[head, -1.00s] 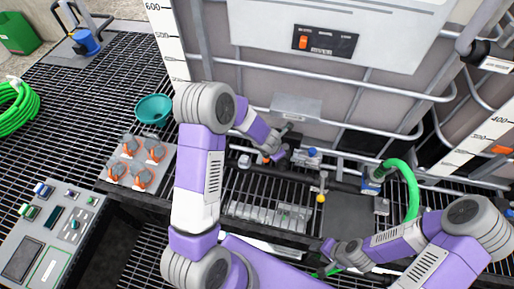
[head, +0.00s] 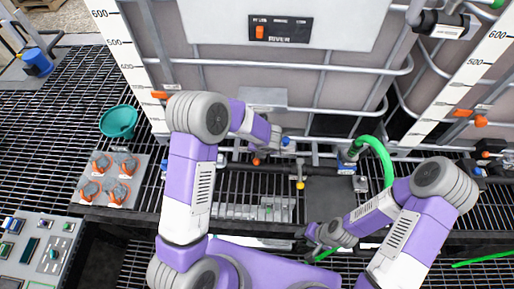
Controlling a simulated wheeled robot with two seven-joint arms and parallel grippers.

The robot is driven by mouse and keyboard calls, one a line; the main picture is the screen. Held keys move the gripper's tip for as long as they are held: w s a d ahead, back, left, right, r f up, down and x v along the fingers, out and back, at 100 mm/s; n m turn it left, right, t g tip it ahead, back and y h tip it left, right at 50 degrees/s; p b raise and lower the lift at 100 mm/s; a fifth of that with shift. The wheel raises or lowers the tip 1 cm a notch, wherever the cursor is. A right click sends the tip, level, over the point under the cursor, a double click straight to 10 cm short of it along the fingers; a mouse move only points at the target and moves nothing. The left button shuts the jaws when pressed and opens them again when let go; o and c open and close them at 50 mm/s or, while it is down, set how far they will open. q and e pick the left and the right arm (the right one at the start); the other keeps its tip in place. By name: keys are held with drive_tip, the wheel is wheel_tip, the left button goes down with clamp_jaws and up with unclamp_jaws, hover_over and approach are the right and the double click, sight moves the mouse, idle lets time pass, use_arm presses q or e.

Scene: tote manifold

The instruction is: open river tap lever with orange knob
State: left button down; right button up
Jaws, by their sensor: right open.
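The river tote (head: 215,75) stands at the back with a panel labelled RIVER (head: 280,29). A small orange knob (head: 256,161) shows at the pipework below it, right by my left gripper (head: 264,154). The lever under the knob is mostly hidden by that gripper and forearm. I cannot tell whether the fingers touch the knob or whether they are open. My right gripper (head: 309,238) is open, low in front of the dark plate, away from the knob.
A yellow knob (head: 300,185) on a rod stands right of the orange one, with a blue cap (head: 285,141) behind. A green hose (head: 378,150) arches from a valve at right. A teal bowl (head: 118,121) and a plate of orange clamps (head: 110,178) sit left.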

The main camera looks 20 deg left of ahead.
use_arm(q)
drive_tip(key=shift+d, duration=0.1)
idle(0.4)
drive_tip(key=c, duration=1.1)
unclamp_jaws()
drive_tip(key=v, duration=0.7)
drive_tip(key=shift+r+p, duration=0.3)
drive_tip(key=shift+r, duration=0.05)
drive_tip(key=shift+d, duration=0.1)
